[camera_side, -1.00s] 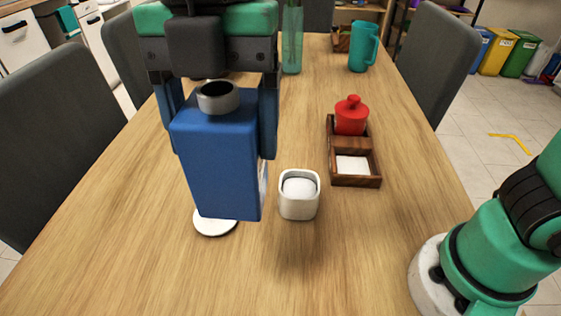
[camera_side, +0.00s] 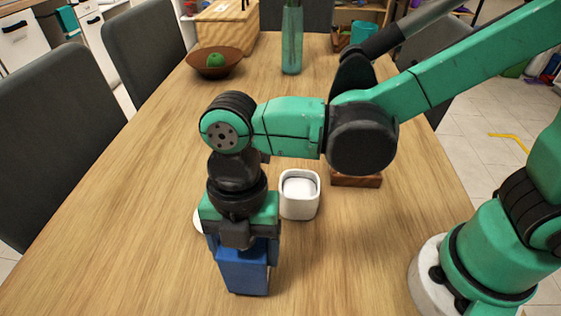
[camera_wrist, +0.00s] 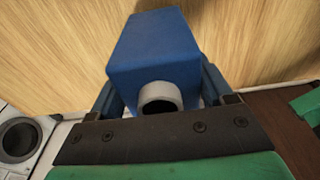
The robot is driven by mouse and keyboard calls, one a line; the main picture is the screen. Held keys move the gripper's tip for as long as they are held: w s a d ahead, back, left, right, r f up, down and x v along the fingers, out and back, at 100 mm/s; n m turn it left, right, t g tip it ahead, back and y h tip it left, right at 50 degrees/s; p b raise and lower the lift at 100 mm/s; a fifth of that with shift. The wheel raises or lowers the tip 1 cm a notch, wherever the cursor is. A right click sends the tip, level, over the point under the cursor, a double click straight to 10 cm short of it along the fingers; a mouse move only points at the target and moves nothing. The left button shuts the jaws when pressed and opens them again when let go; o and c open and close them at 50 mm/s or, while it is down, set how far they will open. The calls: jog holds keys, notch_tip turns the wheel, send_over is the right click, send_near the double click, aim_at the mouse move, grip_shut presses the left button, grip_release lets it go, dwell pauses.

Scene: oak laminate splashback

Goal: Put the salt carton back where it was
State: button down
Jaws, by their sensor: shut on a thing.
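The salt carton (camera_side: 243,278) is a blue box with a grey round spout that shows in the wrist view (camera_wrist: 150,45). My gripper (camera_side: 241,252) is shut on it, with one finger on each side, and hides its upper part in the side view. The carton is roughly upright, low over the table's near part. I cannot tell whether its base touches the table. A white square cup (camera_side: 299,202) with white contents stands behind and to the right of it, apart from it. A white disc (camera_side: 198,222) is mostly hidden behind my gripper.
A wooden tray (camera_side: 357,181) is mostly hidden behind my arm. A brown bowl (camera_side: 214,70) with a green thing, a green glass vase (camera_side: 292,45) and a wooden box (camera_side: 228,22) stand farther back. The table's near left (camera_side: 130,250) is clear.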

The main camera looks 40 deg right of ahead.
jog(key=shift+f, duration=0.95)
jog(key=shift+f, duration=0.1)
grip_release()
jog(key=r, duration=0.7)
jog(key=w+d+r, duration=0.1)
jog(key=r, duration=0.3)
jog(key=shift+r, duration=0.3)
jog(key=shift+d+r, duration=0.1)
jog(key=shift+r, duration=0.1)
jog(key=w+d+f+m+t, duration=0.1)
jog(key=d+m+t, duration=0.1)
jog(key=d+m, duration=0.5)
jog(key=w+d+f+m+t, duration=0.1)
jog(key=d+m+t, duration=0.2)
jog(key=d+m, duration=0.3)
jog(key=w+d+f+m+t+h, duration=0.1)
jog(key=d+m, duration=0.6)
jog(key=m, duration=0.7)
jog(key=shift+w+d+f+t, duration=0.3)
jog(key=shift+w+f+t, duration=0.15)
jog(key=shift+t, duration=0.65)
